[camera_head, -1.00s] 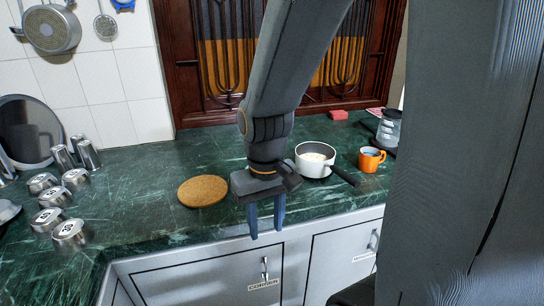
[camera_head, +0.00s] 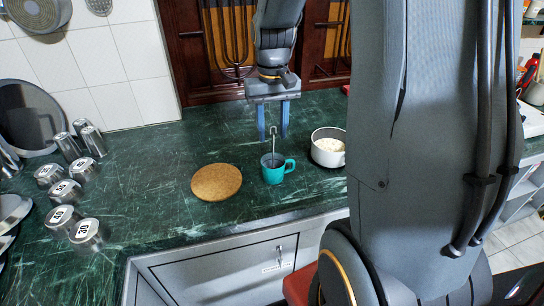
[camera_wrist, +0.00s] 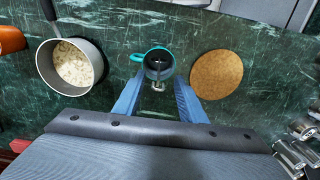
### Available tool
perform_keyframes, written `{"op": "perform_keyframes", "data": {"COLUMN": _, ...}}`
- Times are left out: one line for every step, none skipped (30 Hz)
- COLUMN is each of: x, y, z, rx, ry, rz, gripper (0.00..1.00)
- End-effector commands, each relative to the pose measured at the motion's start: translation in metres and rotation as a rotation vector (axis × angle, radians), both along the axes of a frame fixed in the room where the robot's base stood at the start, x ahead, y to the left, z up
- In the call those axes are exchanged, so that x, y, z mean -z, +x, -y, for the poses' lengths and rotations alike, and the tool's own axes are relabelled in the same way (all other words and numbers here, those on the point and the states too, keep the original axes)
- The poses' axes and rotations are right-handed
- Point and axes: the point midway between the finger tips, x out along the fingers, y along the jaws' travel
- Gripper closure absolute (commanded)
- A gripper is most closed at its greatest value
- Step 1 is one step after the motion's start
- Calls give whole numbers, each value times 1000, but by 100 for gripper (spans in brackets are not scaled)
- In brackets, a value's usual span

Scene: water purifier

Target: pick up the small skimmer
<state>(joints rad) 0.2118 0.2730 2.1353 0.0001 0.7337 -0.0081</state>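A teal mug (camera_head: 274,169) stands on the green counter, with a thin metal utensil (camera_head: 273,141) upright in it, likely the small skimmer; its lower end is hidden in the mug. My gripper (camera_head: 272,134) points down above the mug. Its blue fingers are apart, with the utensil's top between them in the picture and no visible contact. In the wrist view, the utensil (camera_wrist: 159,85) rises from the teal mug (camera_wrist: 157,63) between the open fingertips (camera_wrist: 158,82). A round perforated skimmer (camera_head: 99,5) also hangs on the wall, cut by the frame edge.
A round cork mat (camera_head: 216,182) lies left of the mug. A white pot (camera_head: 327,148) with pale contents stands to its right. The counter behind the mug is clear.

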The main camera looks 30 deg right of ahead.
Motion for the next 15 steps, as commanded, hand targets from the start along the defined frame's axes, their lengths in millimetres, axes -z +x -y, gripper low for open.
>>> {"op": "perform_keyframes", "data": {"x": 4, "y": -1, "z": 1, "rx": 1, "ry": 0, "rz": -2, "gripper": 63}}
{"op": "perform_keyframes", "data": {"x": 6, "y": 0, "z": 1, "rx": 1, "ry": 0, "rz": -2, "gripper": 63}}
{"op": "perform_keyframes", "data": {"x": 10, "y": 0, "z": 1, "rx": 1, "ry": 1, "rz": -3, "gripper": 63}}
{"op": "perform_keyframes", "data": {"x": 13, "y": -1, "z": 1, "rx": 1, "ry": 1, "rz": -4, "gripper": 63}}
{"op": "perform_keyframes", "data": {"x": 17, "y": 0, "z": 2, "rx": 1, "ry": 1, "rz": -4, "gripper": 63}}
{"op": "perform_keyframes", "data": {"x": 22, "y": 0, "z": 2, "rx": 0, "ry": 1, "rz": -4, "gripper": 63}}
{"op": "perform_keyframes", "data": {"x": 26, "y": 0, "z": 2, "rx": 0, "ry": 1, "rz": -4, "gripper": 63}}
{"op": "perform_keyframes", "data": {"x": 29, "y": 1, "z": 2, "rx": 0, "ry": 1, "rz": -4, "gripper": 63}}
{"op": "perform_keyframes", "data": {"x": 35, "y": 1, "z": 2, "rx": -1, "ry": 1, "rz": -4, "gripper": 63}}
{"op": "perform_keyframes", "data": {"x": 39, "y": 1, "z": 2, "rx": -1, "ry": 1, "rz": -3, "gripper": 63}}
{"op": "perform_keyframes", "data": {"x": 42, "y": 1, "z": 2, "rx": -2, "ry": 1, "rz": -3, "gripper": 63}}
{"op": "perform_keyframes", "data": {"x": 45, "y": 1, "z": 1, "rx": -2, "ry": 0, "rz": -2, "gripper": 63}}
{"op": "perform_keyframes", "data": {"x": 47, "y": 1, "z": 1, "rx": -2, "ry": 0, "rz": -2, "gripper": 63}}
{"op": "perform_keyframes", "data": {"x": 49, "y": 1, "z": 1, "rx": -3, "ry": 0, "rz": -1, "gripper": 63}}
{"op": "perform_keyframes", "data": {"x": 51, "y": 1, "z": 1, "rx": -3, "ry": 0, "rz": -1, "gripper": 63}}
